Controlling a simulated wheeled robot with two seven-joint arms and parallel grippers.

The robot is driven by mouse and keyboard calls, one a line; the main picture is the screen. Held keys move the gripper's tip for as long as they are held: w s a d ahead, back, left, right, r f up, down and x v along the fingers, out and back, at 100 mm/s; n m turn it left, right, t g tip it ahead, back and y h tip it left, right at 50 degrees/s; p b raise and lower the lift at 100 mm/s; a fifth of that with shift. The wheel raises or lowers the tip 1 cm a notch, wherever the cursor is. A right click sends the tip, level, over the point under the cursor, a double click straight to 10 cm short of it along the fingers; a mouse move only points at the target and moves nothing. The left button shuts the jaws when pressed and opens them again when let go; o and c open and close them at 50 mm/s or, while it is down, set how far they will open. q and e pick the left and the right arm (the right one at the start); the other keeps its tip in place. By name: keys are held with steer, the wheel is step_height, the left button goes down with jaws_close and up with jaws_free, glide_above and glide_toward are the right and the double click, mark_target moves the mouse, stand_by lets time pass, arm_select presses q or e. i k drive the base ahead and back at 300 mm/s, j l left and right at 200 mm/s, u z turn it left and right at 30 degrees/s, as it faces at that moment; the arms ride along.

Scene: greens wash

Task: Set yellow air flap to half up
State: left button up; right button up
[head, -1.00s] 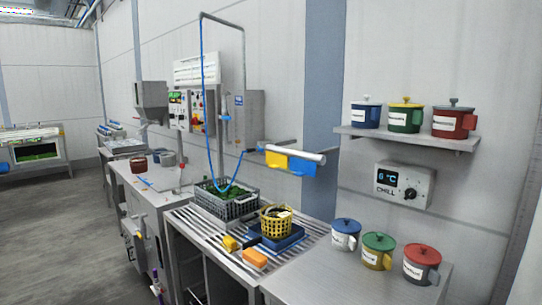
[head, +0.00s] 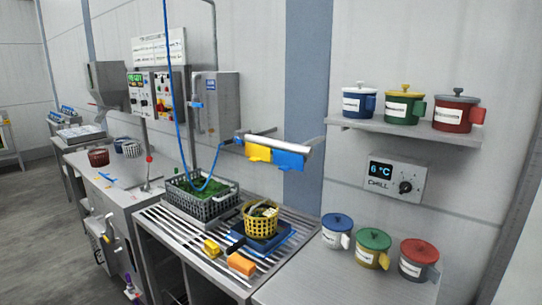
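The yellow air flap (head: 258,154) hangs from a silver bar (head: 272,143) fixed to the wall by a bracket, above the slatted drain table. A blue flap (head: 288,160) hangs beside it on the right. Both flaps slope below the bar; their exact angle is hard to tell at this size. Neither of my grippers shows in the head view, and nothing is touching the yellow flap.
The slatted table (head: 150,217) holds a grey crate of greens (head: 200,207), a yellow basket (head: 260,226) on a blue scale, and yellow and orange blocks. A blue hose (head: 170,75) hangs into the crate. Lidded mugs and a chill dial (head: 394,180) are at right.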

mark_target(256, 152)
steer(key=i+j+z, duration=0.25)
steer(key=j, duration=0.15)
steer(key=i+j+z, duration=0.3)
steer(key=j, duration=0.15)
steer(key=i+j+z, duration=0.25)
steer(key=j, duration=0.2)
steer(key=j+z, duration=0.25)
steer(key=j, duration=0.25)
steer(key=i+j+z, duration=0.15)
steer(key=j+z, duration=0.15)
steer(key=j, duration=0.25)
steer(key=j+z, duration=0.25)
steer(key=j, duration=0.3)
